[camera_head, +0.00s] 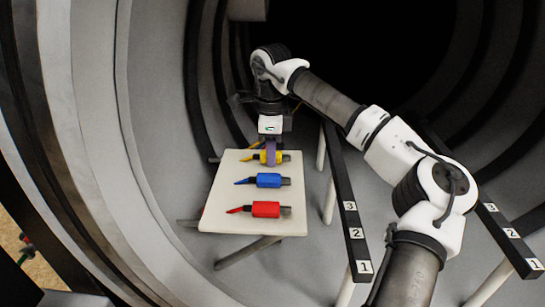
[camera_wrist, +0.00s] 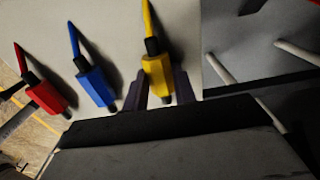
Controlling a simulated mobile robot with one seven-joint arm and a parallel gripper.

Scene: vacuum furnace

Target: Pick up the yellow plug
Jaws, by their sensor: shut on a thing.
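The yellow plug (camera_head: 279,157) lies at the far end of the pale board (camera_head: 252,220), with its yellow tail to the left. My gripper (camera_head: 271,152) points down over it, shut on its body, and a finger hides part of the plug in the head view. In the wrist view the yellow plug (camera_wrist: 157,72) sits between the two dark fingers (camera_wrist: 158,90). It appears to be at the board's level; I cannot tell whether it is clear of the surface.
A blue plug (camera_head: 269,180) and a red plug (camera_head: 265,209) lie nearer on the same board. To the right stands a dark rail (camera_head: 344,200) with number labels, and another rail (camera_head: 510,235) beyond my arm. Curved furnace walls (camera_head: 160,130) surround the board.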

